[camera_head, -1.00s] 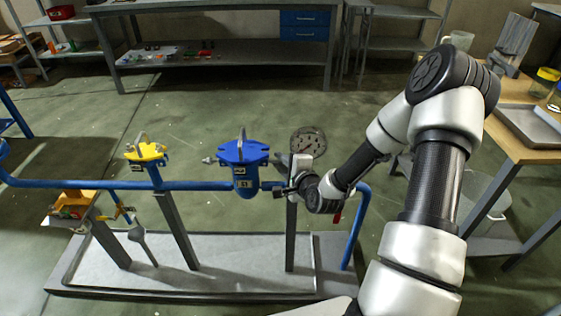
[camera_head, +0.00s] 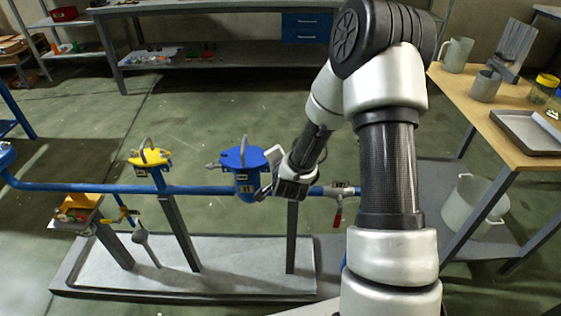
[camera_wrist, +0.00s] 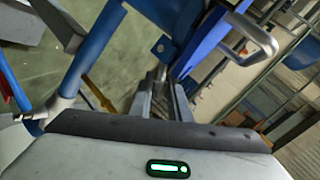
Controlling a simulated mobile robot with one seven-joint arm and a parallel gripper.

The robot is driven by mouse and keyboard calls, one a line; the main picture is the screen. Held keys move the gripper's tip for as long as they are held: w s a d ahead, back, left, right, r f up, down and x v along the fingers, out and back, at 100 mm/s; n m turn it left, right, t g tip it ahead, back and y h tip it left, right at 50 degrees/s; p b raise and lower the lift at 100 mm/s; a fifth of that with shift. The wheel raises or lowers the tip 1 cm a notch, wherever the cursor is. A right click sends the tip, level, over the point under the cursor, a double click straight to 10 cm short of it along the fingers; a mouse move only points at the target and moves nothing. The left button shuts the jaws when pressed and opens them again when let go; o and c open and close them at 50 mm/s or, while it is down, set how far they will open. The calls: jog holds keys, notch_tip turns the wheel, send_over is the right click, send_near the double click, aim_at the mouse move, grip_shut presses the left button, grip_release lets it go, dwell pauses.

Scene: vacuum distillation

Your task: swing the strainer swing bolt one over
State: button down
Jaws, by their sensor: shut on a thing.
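The blue strainer (camera_head: 246,183) stands in the blue pipe line, with a blue lid (camera_head: 240,157) and a grey handle on top. One swing bolt (camera_head: 212,165) sticks out from the lid's left side. My gripper (camera_head: 264,191) is at the strainer's right side, low beside the body. In the wrist view the fingers (camera_wrist: 163,98) are close together below the blue lid (camera_wrist: 203,40), shut on a thin metal part that looks like a swing bolt (camera_wrist: 162,73). The grip itself is mostly hidden in the head view. A rounded silver piece (camera_wrist: 252,38) shows beside the lid.
A valve with a red handle (camera_head: 338,215) is right of my gripper. A wooden-topped table (camera_head: 470,95) stands at the right. The floor behind the pipe is open.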

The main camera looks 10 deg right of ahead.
jog(key=shift+a+r, duration=0.1)
jog(key=shift+r, duration=0.05)
dwell(0.4)
jog(key=c, duration=1.9)
grip_release()
